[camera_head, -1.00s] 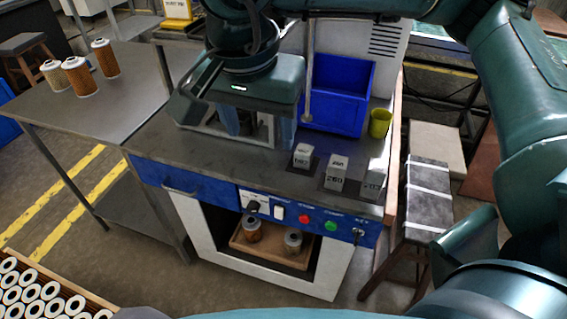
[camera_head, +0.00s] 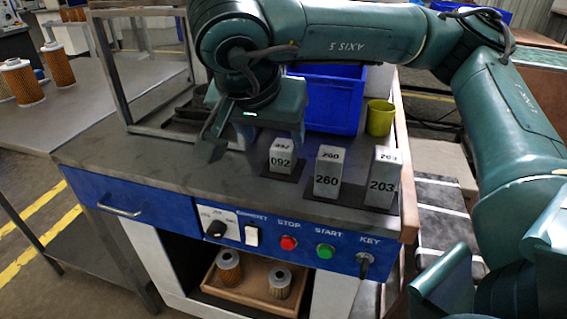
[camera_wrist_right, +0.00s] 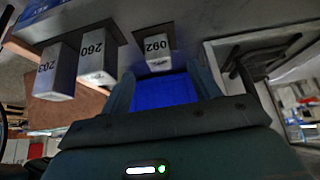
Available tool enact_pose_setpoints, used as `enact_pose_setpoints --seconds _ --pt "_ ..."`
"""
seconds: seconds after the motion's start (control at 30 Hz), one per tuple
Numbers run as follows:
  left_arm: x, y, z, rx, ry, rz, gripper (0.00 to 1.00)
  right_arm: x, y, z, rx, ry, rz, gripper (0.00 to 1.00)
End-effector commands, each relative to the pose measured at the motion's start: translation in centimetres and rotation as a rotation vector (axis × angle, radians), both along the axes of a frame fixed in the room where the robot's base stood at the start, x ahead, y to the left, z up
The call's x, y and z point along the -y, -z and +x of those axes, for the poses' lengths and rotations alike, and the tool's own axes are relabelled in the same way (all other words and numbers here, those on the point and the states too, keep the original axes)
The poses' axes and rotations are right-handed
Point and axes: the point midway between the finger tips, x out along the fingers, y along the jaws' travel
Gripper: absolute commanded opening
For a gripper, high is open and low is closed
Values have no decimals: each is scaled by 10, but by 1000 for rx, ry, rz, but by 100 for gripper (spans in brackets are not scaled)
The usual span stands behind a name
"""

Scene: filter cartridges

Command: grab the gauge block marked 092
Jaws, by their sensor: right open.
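The gauge block marked 092 (camera_head: 282,158) stands upright on a dark pad on the grey bench top, leftmost of three pale blocks. Blocks 260 (camera_head: 327,174) and 203 (camera_head: 382,180) stand to its right. My right gripper (camera_head: 250,143) is open and empty, close to block 092, with one finger left of it and the other partly hidden behind it. In the right wrist view, block 092 (camera_wrist_right: 157,52) appears upside down just beyond the gap between the open fingers (camera_wrist_right: 161,82). Blocks 260 (camera_wrist_right: 97,60) and 203 (camera_wrist_right: 55,75) are to the left there. My left gripper is not seen.
A blue bin (camera_head: 335,98) and a yellow cup (camera_head: 379,118) stand behind the blocks. The bench front has a control panel (camera_head: 285,240) with knob, buttons and key. A tray (camera_head: 250,292) with two filters sits below. Orange filters stand on the left table.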

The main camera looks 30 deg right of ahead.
Motion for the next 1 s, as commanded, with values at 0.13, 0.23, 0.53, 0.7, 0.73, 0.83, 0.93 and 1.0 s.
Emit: enact_pose_setpoints --seconds 0.13,0.23,0.53,0.7,0.73,0.83,0.93,1.0 --pt "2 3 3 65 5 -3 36 10 24 8 -2 2 2 62" --pt "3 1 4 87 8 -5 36 13 29 11 -1 0 2 62" --pt "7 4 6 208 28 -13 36 31 61 20 -3 4 2 62" --pt "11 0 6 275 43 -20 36 37 73 27 -1 1 2 62" --pt "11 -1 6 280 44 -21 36 38 73 28 0 1 1 62" --pt "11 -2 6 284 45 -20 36 38 73 28 1 0 1 62" --pt "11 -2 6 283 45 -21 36 38 72 28 1 0 1 62" --pt "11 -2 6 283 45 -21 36 38 72 28 1 0 1 59"
